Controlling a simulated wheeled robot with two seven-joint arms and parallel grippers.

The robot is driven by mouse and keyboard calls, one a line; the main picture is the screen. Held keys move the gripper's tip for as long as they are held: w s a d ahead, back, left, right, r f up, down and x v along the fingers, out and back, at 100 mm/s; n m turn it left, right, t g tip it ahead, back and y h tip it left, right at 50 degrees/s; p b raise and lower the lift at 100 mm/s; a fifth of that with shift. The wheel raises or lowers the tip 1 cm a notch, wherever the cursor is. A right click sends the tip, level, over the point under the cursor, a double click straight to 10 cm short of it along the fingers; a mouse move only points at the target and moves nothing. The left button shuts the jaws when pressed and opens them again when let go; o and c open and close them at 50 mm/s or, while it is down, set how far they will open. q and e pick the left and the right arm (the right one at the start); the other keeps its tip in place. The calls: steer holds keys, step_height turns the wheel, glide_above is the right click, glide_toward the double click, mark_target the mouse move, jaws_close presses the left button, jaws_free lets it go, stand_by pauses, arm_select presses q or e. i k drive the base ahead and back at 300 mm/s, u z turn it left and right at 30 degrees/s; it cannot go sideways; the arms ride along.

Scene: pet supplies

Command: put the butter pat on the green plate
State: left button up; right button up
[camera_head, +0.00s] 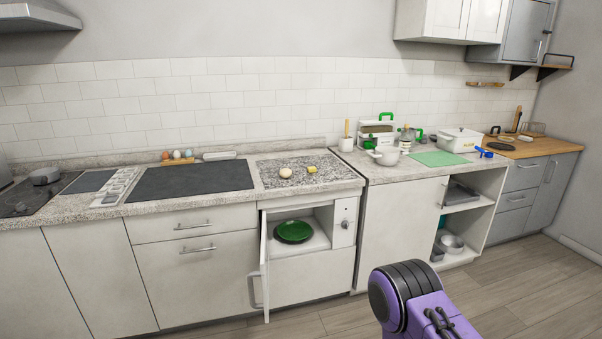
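The butter pat is most likely the small yellow piece (312,169) on the speckled granite slab (335,175) of the counter, to the right of a round cream-coloured item (285,173). The green plate (293,231) lies flat inside an open white compartment (318,243) below that slab. The compartment's door (264,275) stands swung open toward me on the left side. A purple and black arm link of mine shows at the bottom right. Neither gripper shows in this view.
A dark counter panel (190,181) lies left of the slab, with several eggs (177,155) in a holder behind it. A white pot (385,155), a bottle (406,138) and a green board (440,158) stand on the right counter. The floor in front is clear.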

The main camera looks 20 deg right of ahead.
mark_target(296, 236)
steer(key=z, duration=0.65)
steer(key=i, duration=0.6)
steer(key=z, duration=0.9)
steer(key=i, duration=0.9)
steer(key=u, duration=0.15)
